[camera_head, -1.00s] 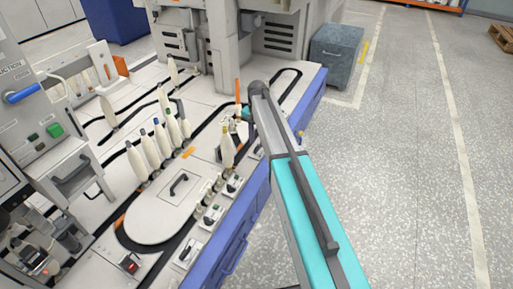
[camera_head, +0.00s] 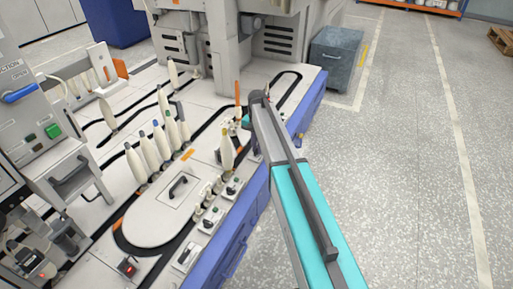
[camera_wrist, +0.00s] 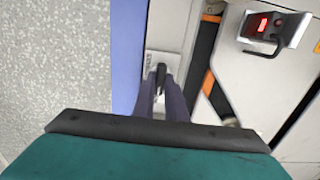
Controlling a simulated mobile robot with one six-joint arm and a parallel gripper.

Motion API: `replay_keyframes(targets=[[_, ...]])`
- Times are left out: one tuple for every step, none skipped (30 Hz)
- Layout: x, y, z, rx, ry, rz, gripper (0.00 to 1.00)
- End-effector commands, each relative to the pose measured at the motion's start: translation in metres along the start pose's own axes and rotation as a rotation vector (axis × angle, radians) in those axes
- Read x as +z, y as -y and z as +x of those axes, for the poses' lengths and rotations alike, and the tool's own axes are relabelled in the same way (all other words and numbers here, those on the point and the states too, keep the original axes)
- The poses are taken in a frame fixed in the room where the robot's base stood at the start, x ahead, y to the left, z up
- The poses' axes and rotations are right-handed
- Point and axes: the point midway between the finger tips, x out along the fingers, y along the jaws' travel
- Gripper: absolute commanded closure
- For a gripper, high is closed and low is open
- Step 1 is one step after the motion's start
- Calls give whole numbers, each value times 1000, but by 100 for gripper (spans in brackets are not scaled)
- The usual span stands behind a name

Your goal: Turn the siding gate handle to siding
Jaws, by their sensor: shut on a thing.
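In the wrist view, the two dark fingers of my gripper (camera_wrist: 160,95) are closed around a narrow dark handle (camera_wrist: 159,76). The handle stands over a small light plate (camera_wrist: 150,62) with lettering too small to read, beside the blue table edge. I take this for the siding gate handle; which position it points to cannot be told. In the head view, my arm mostly hides the gripper and the handle at the table's right edge.
In the head view, several cream bobbins (camera_head: 160,140) stand on the table left of my arm. An orange upright post (camera_head: 237,92) is close by.

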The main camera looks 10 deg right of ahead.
Motion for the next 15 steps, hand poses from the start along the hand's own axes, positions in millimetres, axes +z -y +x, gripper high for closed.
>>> replay_keyframes(targets=[[0, 0, 0, -1, 0, -1, 100], [0, 1, 0, -1, 0, -2, 100], [0, 1, 0, -1, 0, -4, 100], [0, 1, -1, -1, 0, -6, 100], [0, 1, -1, -1, 0, -9, 100], [0, 1, -1, -1, 0, -13, 100], [0, 1, -1, -1, 0, -17, 100], [0, 1, -2, -1, 0, -22, 100], [0, 1, -2, -1, 0, -29, 100], [0, 1, -2, -1, 0, -35, 100], [0, 1, -2, -1, 0, -43, 100], [0, 1, -2, -1, 0, -55, 100], [0, 1, -3, -1, 0, -64, 100], [0, 1, -3, -1, 1, -75, 100], [0, 2, -3, -1, 1, -90, 100]])
